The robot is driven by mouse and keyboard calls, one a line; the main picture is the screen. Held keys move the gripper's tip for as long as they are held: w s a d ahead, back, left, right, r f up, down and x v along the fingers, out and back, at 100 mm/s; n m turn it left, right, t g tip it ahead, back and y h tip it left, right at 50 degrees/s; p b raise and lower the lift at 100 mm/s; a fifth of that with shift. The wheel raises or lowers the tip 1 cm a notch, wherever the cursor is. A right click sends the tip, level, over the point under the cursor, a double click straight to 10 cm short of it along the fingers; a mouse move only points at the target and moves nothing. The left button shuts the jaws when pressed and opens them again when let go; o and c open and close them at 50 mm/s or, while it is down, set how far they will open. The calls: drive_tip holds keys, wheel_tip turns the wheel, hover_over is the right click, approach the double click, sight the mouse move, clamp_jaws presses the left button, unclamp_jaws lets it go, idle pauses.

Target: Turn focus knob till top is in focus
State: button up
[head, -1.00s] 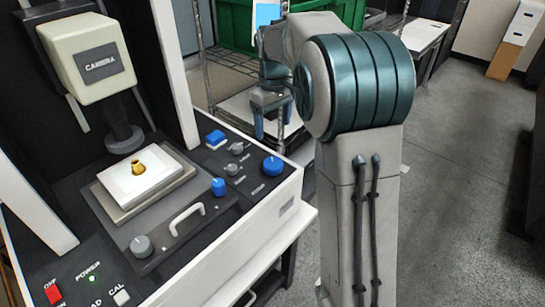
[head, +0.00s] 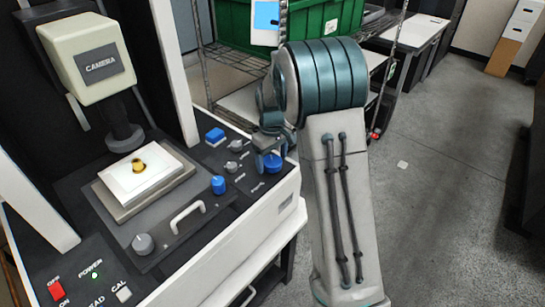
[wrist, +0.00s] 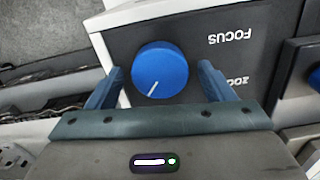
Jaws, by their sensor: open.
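The blue focus knob (wrist: 160,68) sits on the dark control panel beside the label FOCUS (wrist: 233,38). It carries a white pointer line. In the head view the focus knob (head: 272,163) is at the panel's right back corner, partly covered by my gripper. My gripper (wrist: 158,84) is open, with one finger on each side of the knob in the wrist view and gaps showing. In the head view my gripper (head: 268,150) is over the knob. The camera unit (head: 98,64) stands over a white stage with a small gold part (head: 138,165).
Another blue knob (head: 218,184), a blue button (head: 215,137) and grey knobs (head: 236,146) are close by on the panel. A silver handle (head: 187,215) stands up in front. A wire shelf with a green crate (head: 313,22) is behind.

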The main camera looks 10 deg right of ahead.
drive_tip(key=shift+f, duration=0.1)
drive_tip(key=c, duration=1)
drive_tip(key=shift+o, duration=0.2)
